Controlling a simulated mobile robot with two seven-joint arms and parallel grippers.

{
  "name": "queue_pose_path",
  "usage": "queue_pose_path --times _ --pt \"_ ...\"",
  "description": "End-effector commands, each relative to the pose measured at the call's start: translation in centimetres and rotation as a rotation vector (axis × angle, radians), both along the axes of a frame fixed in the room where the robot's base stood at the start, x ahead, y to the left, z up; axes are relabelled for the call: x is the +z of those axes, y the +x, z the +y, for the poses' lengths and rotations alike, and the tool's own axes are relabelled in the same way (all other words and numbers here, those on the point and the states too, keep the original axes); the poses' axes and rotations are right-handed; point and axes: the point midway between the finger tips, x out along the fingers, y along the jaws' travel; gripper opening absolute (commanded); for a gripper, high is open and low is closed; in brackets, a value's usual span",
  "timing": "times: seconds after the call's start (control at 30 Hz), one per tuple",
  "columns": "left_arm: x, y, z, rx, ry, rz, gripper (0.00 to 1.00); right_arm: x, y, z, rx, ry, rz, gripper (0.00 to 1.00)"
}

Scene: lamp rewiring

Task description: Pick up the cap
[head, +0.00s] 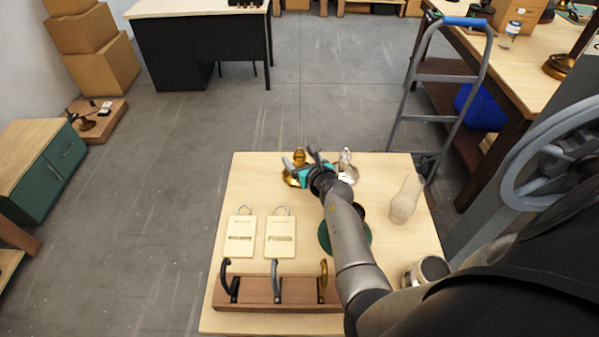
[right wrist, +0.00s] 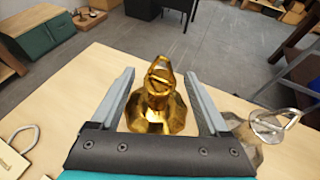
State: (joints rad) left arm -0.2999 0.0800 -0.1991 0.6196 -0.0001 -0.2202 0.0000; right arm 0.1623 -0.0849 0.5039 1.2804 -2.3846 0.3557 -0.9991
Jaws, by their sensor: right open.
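A shiny gold cap (right wrist: 158,112) with a loop on top and a wide scalloped base stands upright on the table. In the head view the gold cap (head: 299,156) is near the table's far edge, partly hidden by my gripper. My right gripper (right wrist: 158,74) is open, with one finger on each side of the gold cap's upper part and gaps on both sides. It also shows in the head view (head: 300,161). My left gripper is out of view.
On the table (head: 240,185) lie two cream tags (head: 280,238) and a wooden rack (head: 255,292) with three hooks. A dark green round thing (head: 325,238) is partly behind my arm. A pale vase-like piece (head: 405,203) and a metal cup (head: 432,268) stand right.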

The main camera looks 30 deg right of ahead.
Motion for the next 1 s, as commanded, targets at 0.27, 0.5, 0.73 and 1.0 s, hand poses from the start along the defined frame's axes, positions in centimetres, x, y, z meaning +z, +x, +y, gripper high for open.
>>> queue_pose_path --times 0.27,0.5,0.73,1.0 --pt "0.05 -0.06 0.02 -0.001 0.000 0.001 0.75 0.02 -0.03 0.02 0.000 0.000 0.000 0.66" --pt "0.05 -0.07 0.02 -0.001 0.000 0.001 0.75 0.02 -0.05 0.01 0.000 0.000 0.000 0.39" --pt "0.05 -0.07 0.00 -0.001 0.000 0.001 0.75 0.00 -0.05 0.00 0.000 0.000 0.001 0.13" --pt "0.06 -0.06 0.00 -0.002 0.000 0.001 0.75 0.04 -0.03 -0.02 -0.001 -0.001 -0.001 0.00"
